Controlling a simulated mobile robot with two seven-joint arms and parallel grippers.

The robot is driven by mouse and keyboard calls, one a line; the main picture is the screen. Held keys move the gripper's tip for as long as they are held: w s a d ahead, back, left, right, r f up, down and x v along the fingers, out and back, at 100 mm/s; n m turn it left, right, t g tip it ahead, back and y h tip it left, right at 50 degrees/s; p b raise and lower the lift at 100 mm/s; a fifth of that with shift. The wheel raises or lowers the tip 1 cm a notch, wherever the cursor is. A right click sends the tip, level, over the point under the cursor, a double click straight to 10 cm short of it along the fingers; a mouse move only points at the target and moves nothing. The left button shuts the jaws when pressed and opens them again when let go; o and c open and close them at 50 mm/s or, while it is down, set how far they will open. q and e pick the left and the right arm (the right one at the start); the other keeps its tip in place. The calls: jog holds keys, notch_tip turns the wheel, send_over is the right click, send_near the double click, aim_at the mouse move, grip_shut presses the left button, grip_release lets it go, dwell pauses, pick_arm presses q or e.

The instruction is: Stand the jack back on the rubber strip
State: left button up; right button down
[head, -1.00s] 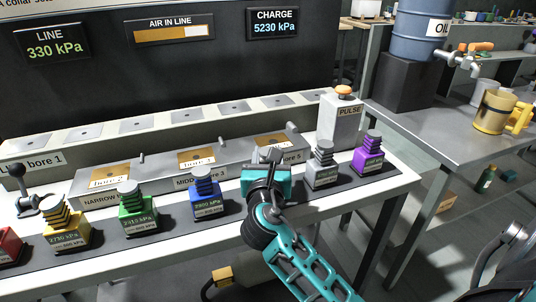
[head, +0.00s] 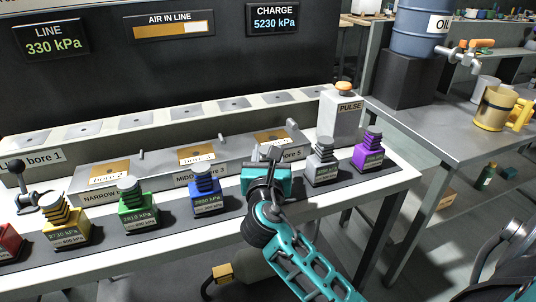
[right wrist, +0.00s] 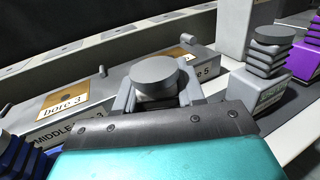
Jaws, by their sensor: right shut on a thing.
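A jack (right wrist: 153,76) shows only its round grey top in the right wrist view, between the fingers of my right gripper (right wrist: 156,98). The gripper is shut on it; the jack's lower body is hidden. In the head view my right gripper (head: 270,160) is over the dark rubber strip (head: 228,215), in the gap between the blue jack (head: 206,192) and the grey jack (head: 323,165). I cannot tell whether the held jack touches the strip. My left gripper is not in view.
Green (head: 137,207), yellow (head: 64,224), red (head: 8,243) and purple (head: 370,150) jacks also stand on the strip. Behind are the bore blocks (head: 150,182) and the PULSE box (head: 342,120). A side table (head: 450,137) stands to the right.

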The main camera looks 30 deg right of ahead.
jog(key=shift+f, duration=0.35)
dwell(0.7)
jog(key=c, duration=0.7)
grip_release()
jog(key=shift+o, duration=0.5)
jog(key=shift+f, duration=0.25)
jog(key=shift+s+a+r, duration=0.1)
jog(key=shift+r, duration=0.05)
jog(key=shift+s+a, duration=0.4)
jog(key=shift+s, duration=0.15)
jog(key=shift+p+v, duration=0.5)
jog(key=shift+v, duration=1.2)
jog(key=shift+p+v, duration=0.3)
jog(key=shift+v, duration=1.2)
